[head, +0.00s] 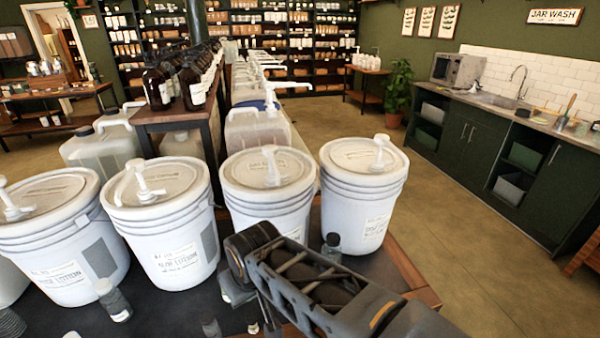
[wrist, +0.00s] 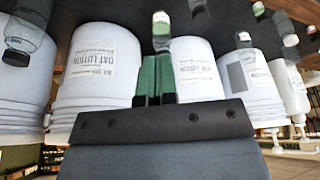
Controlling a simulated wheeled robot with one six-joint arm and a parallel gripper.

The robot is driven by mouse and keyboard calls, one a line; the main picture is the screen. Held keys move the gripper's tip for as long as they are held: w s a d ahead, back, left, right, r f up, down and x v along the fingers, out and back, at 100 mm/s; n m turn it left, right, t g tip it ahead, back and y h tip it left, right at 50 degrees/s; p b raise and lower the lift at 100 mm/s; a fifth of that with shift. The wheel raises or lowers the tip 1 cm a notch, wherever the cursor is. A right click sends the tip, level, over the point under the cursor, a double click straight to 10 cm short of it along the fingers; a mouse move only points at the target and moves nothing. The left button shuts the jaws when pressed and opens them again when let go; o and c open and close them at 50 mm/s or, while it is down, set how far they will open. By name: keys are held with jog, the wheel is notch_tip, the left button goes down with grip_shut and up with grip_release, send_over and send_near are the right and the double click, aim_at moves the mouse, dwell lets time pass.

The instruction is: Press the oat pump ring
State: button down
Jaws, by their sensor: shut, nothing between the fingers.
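The wrist view is upside down, and a white bucket there reads OAT LOTION (wrist: 97,58). By the row order it matches the third bucket (head: 265,208) from the left in the head view, its lower front hidden by my arm. Its white pump (head: 270,166) stands upright on the lid; a separate ring on it is too small to tell. The wrist view does not show this pump. My gripper's green fingers (wrist: 155,75) are shut with nothing between them. They are in front of the bucket row, low, apart from the pump. My arm hides them in the head view.
Similar pump buckets stand on both sides, the rightmost (head: 363,200) and the aloe bucket (head: 165,228). Small bottles stand in front of them, one right of my arm (head: 331,245) and one at the left (head: 113,300). Clear jugs (head: 257,128) stand behind. The floor at the right is open.

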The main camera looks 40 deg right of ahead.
aim_at(284, 176)
jog(key=shift+s, duration=0.1)
jog(key=w+d+r+n+t+p, duration=0.1)
jog(key=w+d+r+n, duration=0.2)
jog(key=d+r+n, duration=0.2)
jog(key=w+d+r+n+t+y+p, duration=0.1)
jog(key=w+d+r+n, duration=0.3)
jog(key=d+r, duration=0.8)
jog(key=d+n+t, duration=0.1)
jog(key=d+n, duration=0.1)
jog(key=d, duration=0.4)
jog(key=shift+d+r+n+y, duration=0.2)
jog(key=shift+n+y, duration=0.1)
jog(key=p+x, duration=0.2)
jog(key=x, duration=0.7)
jog(key=shift+w+a, duration=0.1)
jog(key=shift+w, duration=0.1)
jog(key=w, duration=0.1)
jog(key=w+d+p, duration=0.1)
jog(key=shift+w+f+p, duration=0.2)
jog(key=shift+w+p, duration=0.1)
jog(key=shift+w, duration=0.05)
jog(key=shift+w+d+f, duration=0.1)
jog(key=shift+w+d, duration=0.25)
jog(key=shift+w, duration=0.3)
